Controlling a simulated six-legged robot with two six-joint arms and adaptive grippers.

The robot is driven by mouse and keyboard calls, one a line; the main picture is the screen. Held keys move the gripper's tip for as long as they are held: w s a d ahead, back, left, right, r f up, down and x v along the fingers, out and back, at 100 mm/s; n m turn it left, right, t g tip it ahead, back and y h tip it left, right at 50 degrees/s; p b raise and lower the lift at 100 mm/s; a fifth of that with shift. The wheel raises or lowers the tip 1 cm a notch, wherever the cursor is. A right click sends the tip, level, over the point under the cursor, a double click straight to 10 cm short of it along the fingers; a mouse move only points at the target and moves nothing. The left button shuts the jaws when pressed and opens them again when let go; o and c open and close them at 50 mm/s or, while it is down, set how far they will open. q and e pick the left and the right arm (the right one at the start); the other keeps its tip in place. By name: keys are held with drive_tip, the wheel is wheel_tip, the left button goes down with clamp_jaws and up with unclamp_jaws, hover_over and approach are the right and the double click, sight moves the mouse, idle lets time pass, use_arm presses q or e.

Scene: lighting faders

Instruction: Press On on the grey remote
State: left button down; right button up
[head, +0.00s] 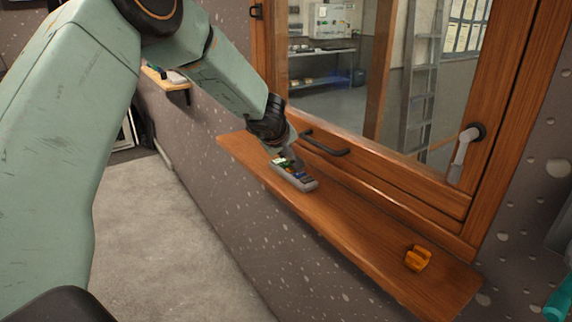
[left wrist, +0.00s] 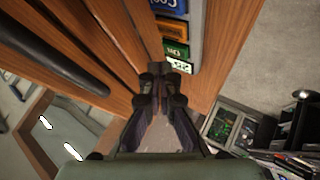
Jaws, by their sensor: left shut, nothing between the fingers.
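The grey remote (head: 307,186) lies on the wooden window sill, with several coloured buttons on its face. In the left wrist view the remote (left wrist: 196,32) shows at the top, with a blue, a green and an orange button and a pale one at the near end. Their labels are sideways and hard to read. My left gripper (head: 290,162) is shut and empty, pointing down at the remote's far end. In the left wrist view its fingertips (left wrist: 177,67) overlap the pale button; I cannot tell whether they touch it. My right gripper is not in view.
The window sill (head: 370,245) is narrow, with a window frame and dark handle (head: 325,144) close behind it. An orange holder (head: 417,258) stands at its near right end. A small shelf (head: 165,79) is on the far wall. The sill between remote and holder is clear.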

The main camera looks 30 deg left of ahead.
sight(285, 165)
use_arm(q)
drive_tip(key=shift+f, duration=0.1)
drive_tip(key=shift+f, duration=0.3)
drive_tip(key=shift+f+b, duration=0.35)
drive_tip(key=shift+b, duration=0.05)
idle(0.8)
idle(0.3)
drive_tip(key=shift+r+p, duration=0.8)
drive_tip(key=shift+p, duration=0.25)
wheel_tip(285, 165, up, 5)
drive_tip(key=p, duration=0.5)
drive_tip(key=shift+p, duration=0.35)
